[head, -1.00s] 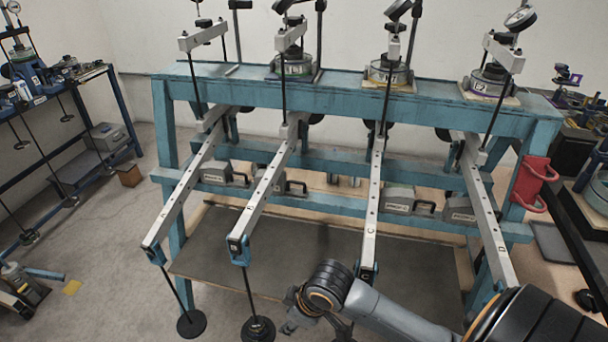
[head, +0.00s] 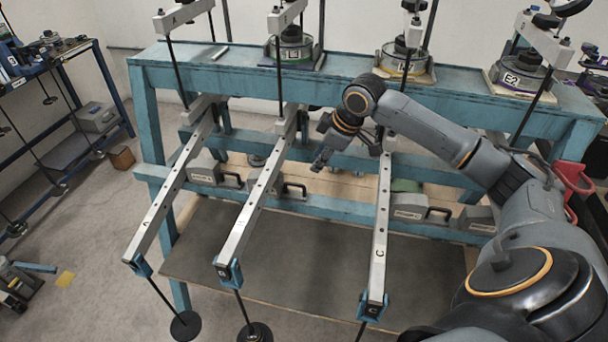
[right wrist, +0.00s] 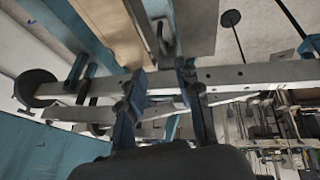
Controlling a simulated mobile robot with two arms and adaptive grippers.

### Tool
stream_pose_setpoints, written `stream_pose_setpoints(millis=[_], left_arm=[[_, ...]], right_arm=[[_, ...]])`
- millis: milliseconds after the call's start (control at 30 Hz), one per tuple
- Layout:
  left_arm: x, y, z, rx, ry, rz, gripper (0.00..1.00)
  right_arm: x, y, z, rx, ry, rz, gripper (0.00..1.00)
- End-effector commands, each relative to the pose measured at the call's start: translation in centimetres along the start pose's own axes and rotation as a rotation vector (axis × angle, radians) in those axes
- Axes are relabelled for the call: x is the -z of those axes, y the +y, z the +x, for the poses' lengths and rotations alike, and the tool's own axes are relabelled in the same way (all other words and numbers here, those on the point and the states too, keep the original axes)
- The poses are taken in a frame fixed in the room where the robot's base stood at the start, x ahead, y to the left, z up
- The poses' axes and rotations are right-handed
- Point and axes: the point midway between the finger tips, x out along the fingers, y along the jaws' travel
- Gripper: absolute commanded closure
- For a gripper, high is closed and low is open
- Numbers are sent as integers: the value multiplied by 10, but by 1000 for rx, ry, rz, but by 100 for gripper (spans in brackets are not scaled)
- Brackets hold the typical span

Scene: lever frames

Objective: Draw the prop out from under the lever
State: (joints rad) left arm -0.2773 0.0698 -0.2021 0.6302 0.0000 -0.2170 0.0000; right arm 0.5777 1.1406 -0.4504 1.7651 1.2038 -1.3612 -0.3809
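Grey blocks with black handles sit on the lower blue beam by the levers. They look like the props; their labels are too small to read. One block (head: 205,171) is by lever A (head: 170,198), one (head: 270,183) by lever B (head: 248,215), and one (head: 409,206) by lever C (head: 380,235). My right gripper (head: 318,166) is between levers B and C, above the lower beam, apart from the blocks. In the right wrist view its blue fingers (right wrist: 160,85) are spread, with a metal lever (right wrist: 250,75) crossing beyond them. My left gripper is out of view.
The blue frame's top beam (head: 240,78) carries several round gauges and rods. Weights (head: 186,325) hang on rods from the lever ends. A red bracket (head: 572,180) is on the frame's right side. A dark board (head: 310,250) lies below the levers.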

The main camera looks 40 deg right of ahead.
Motion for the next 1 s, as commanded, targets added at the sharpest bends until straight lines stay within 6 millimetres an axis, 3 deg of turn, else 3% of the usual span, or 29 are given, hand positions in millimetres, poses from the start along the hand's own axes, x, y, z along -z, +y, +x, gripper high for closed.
stream_pose_setpoints(millis=[100,267,367,633,1000], left_arm=[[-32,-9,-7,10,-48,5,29],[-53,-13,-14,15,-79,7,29],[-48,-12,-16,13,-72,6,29],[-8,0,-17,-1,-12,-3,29],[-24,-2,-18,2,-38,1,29]], right_arm=[[0,-1,23,4,-1,2,66],[0,-1,58,4,-2,2,66],[0,-1,79,3,-2,3,66],[0,-1,115,0,-2,0,66],[-1,-1,122,-1,-2,-1,66]])
